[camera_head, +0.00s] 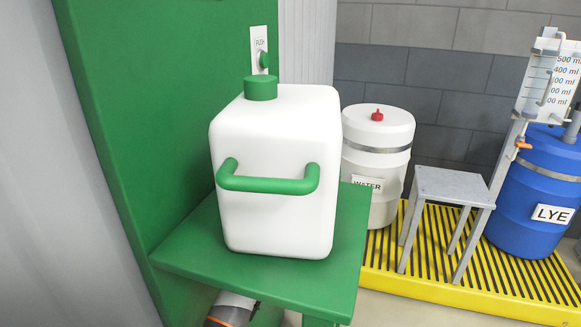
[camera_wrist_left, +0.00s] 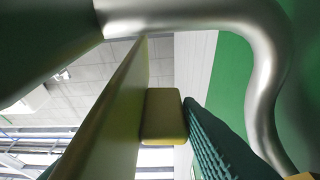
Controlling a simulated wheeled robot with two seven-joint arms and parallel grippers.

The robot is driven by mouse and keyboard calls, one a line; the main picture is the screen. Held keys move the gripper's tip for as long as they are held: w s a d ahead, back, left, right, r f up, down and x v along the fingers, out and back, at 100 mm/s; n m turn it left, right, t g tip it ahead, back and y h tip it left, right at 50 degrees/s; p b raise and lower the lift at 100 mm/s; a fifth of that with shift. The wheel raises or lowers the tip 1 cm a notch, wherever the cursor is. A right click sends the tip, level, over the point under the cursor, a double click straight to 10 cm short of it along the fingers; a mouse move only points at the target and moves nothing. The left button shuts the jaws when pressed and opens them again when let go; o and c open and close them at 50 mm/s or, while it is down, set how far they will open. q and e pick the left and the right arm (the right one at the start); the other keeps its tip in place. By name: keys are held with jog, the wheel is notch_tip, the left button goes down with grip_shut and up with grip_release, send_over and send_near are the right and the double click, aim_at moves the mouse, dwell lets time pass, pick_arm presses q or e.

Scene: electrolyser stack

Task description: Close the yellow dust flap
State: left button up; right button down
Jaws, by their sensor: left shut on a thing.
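The yellow dust flap (camera_wrist_left: 112,110) shows in the left wrist view as a tall, olive-yellow plate seen nearly edge-on, with a small yellow block (camera_wrist_left: 163,115) on its right side. My left gripper (camera_wrist_left: 172,125) is shut on the flap. Its teal ribbed finger lies against the right side of the block; the other finger is mostly hidden behind the plate. The flap is not visible in the head view. There, only a grey and orange part, likely of my left arm, shows below the green shelf (camera_head: 185,262). My right gripper is in neither view.
A curved metal pipe (camera_wrist_left: 262,60) passes close above and right of the flap. A white canister (camera_head: 275,150) with a green handle stands on the shelf. A white water drum (camera_head: 377,140), grey stool (camera_head: 450,187) and blue lye drum (camera_head: 535,200) stand beyond.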

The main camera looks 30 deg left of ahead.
pick_arm(q)
jog(key=shift+m+h, duration=0.4)
jog(key=shift+m, duration=0.4)
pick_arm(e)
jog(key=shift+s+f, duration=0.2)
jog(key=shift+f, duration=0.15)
pick_arm(q)
jog(key=o, duration=0.9)
jog(key=shift+b+v, duration=0.5)
jog(key=shift+v, duration=5.5)
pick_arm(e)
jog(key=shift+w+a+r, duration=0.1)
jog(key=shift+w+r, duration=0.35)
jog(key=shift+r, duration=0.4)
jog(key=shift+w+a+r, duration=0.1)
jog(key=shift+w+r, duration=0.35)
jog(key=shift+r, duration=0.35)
